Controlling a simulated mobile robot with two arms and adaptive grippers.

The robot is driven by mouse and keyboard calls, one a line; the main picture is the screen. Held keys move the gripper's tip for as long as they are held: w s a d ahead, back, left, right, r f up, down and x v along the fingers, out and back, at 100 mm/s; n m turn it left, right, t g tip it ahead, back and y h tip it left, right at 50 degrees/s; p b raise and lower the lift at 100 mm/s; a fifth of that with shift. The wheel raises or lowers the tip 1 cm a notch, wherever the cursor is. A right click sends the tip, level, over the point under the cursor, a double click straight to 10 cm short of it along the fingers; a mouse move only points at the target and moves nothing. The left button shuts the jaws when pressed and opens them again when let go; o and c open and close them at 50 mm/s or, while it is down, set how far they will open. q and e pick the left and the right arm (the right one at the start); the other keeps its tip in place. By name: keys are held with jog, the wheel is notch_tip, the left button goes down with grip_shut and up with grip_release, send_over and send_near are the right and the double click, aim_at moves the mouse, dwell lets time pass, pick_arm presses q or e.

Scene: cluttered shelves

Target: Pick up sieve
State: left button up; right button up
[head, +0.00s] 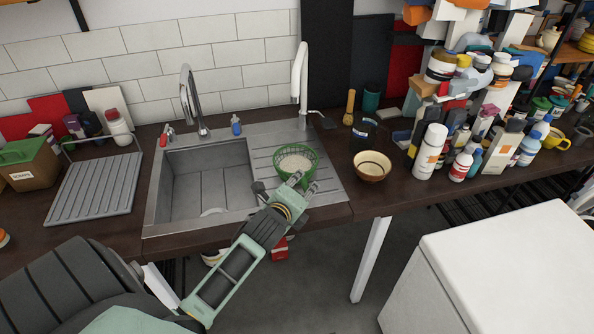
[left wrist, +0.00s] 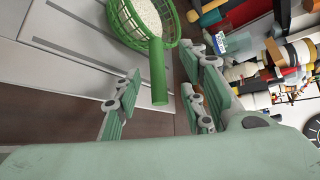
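The sieve (head: 296,162) is green with a whitish inside and rests on the ribbed drainboard right of the sink basin. In the left wrist view its green bowl (left wrist: 172,28) is at the top, with its thick handle (left wrist: 158,72) pointing toward my gripper. My left gripper (head: 286,190) is at the near side of the sieve. In the left wrist view its fingers are spread wide, with the end of the handle between them and a gap on both sides. The fingers hide part of the near side in the head view. My right gripper is not in view.
The sink basin (head: 207,180) lies left of the sieve, with a chrome tap (head: 187,95) and a white tap (head: 299,75) behind. A brown bowl (head: 372,167) stands to the right. A white bottle (head: 429,152) and dense clutter fill the right counter.

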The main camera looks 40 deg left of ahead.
aim_at(303, 185)
pick_arm(q)
jog(key=shift+a+p+x, duration=0.2)
jog(key=shift+p+x, duration=0.4)
jog(key=shift+x, duration=2.1)
jog(key=shift+s+f, duration=0.1)
jog(key=shift+s, duration=0.05)
jog(key=shift+c, duration=0.5)
grip_shut()
